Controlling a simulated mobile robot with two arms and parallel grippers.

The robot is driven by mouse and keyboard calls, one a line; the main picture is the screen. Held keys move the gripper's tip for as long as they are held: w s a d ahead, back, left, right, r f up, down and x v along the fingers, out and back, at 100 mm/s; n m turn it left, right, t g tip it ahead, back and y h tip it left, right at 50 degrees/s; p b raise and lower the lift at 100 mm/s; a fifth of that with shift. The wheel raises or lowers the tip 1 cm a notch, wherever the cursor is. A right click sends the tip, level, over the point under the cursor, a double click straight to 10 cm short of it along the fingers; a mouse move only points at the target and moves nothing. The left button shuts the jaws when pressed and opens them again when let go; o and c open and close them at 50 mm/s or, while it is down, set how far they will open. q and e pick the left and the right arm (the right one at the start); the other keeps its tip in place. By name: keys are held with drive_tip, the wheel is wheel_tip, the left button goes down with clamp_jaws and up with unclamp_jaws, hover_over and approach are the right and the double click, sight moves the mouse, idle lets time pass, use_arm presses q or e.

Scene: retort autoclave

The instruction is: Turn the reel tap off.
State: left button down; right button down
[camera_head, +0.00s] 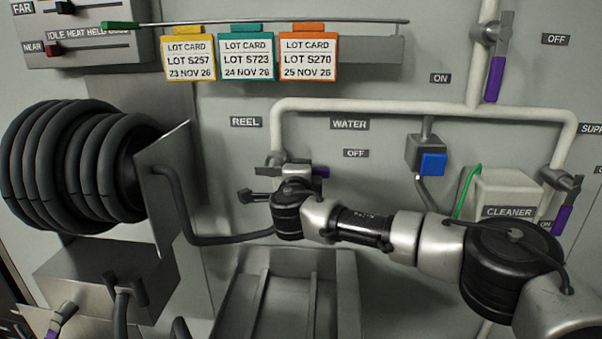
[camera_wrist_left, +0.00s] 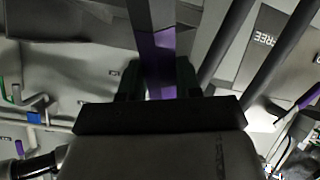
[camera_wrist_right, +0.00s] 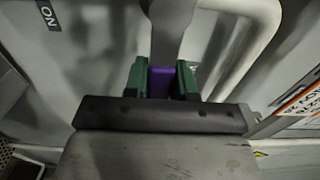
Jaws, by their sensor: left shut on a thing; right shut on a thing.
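The reel tap (camera_head: 277,160) sits on the white pipe below the REEL label, left of the OFF label (camera_head: 355,153). My right arm comes in from the right and covers much of the tap. In the right wrist view my right gripper (camera_wrist_right: 165,82) is shut on the purple handle (camera_wrist_right: 173,82); an ON label (camera_wrist_right: 47,14) is at upper left. In the left wrist view my left gripper (camera_wrist_left: 158,80) is shut on another purple lever handle (camera_wrist_left: 158,55). I cannot make out that gripper in the head view.
The hose reel (camera_head: 75,165) and its side plate (camera_head: 170,185) stand at left. Another purple-handled tap (camera_head: 495,70) is at upper right, one more (camera_head: 563,205) by the cleaner box (camera_head: 500,190). Lot cards (camera_head: 248,58) hang above. A metal trough (camera_head: 285,300) is below.

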drive_tip(key=c, duration=0.9)
unclamp_jaws()
drive_tip(key=shift+a, duration=0.15)
drive_tip(key=shift+s, duration=0.15)
drive_tip(key=s, duration=1.1)
drive_tip(key=shift+s, duration=0.4)
